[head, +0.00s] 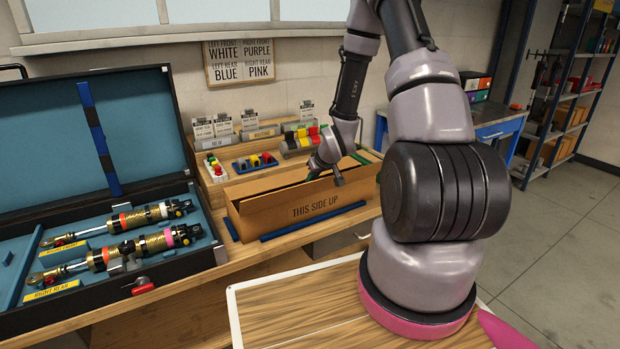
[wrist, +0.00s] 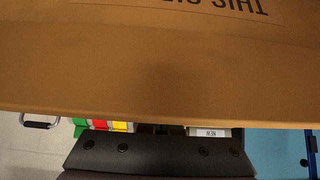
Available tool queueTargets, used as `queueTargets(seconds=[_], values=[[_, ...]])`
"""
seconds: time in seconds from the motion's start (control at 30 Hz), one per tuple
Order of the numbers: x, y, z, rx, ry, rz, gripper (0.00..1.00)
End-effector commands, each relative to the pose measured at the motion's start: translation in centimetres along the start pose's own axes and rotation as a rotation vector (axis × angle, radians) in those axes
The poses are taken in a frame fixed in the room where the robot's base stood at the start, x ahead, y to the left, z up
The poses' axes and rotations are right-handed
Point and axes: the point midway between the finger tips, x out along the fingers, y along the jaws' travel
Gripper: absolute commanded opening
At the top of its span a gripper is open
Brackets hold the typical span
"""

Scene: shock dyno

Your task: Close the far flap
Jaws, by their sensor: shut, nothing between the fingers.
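The brown cardboard box (head: 262,219) stands on the workbench, with "THIS SIDE UP" on its front side. Its far edge (head: 262,182) shows behind the top opening, but I cannot clearly tell the far flap's angle. My gripper (head: 339,182) is shut and empty, pointing down over the box near its middle. I cannot tell whether it touches a flap. In the wrist view a cardboard panel (wrist: 150,70) with upside-down lettering fills the upper part and hides what lies behind it.
An open black case (head: 100,318) with two shock absorbers stands at the left. Blue strips (head: 313,221) lie by the box. Wooden trays (head: 215,172) with small coloured parts stand behind it, close to the wall. A drawer is below the bench top.

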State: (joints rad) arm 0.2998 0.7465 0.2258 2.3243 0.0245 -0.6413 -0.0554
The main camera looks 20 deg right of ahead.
Motion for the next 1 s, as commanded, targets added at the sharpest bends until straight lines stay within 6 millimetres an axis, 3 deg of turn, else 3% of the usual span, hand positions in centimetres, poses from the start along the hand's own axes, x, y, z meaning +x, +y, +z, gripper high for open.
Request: queueTargets(seconds=[0.5, 0.87, 1.0], values=[[-9.0, 0.0, -0.5, -0.006, 0.016, 0.003, 0.00], [-10.7, 0.0, -0.7, -0.007, 0.015, 0.007, 0.00], [-13.0, 0.5, -2.3, 0.007, 0.003, 0.047, 0.00]])
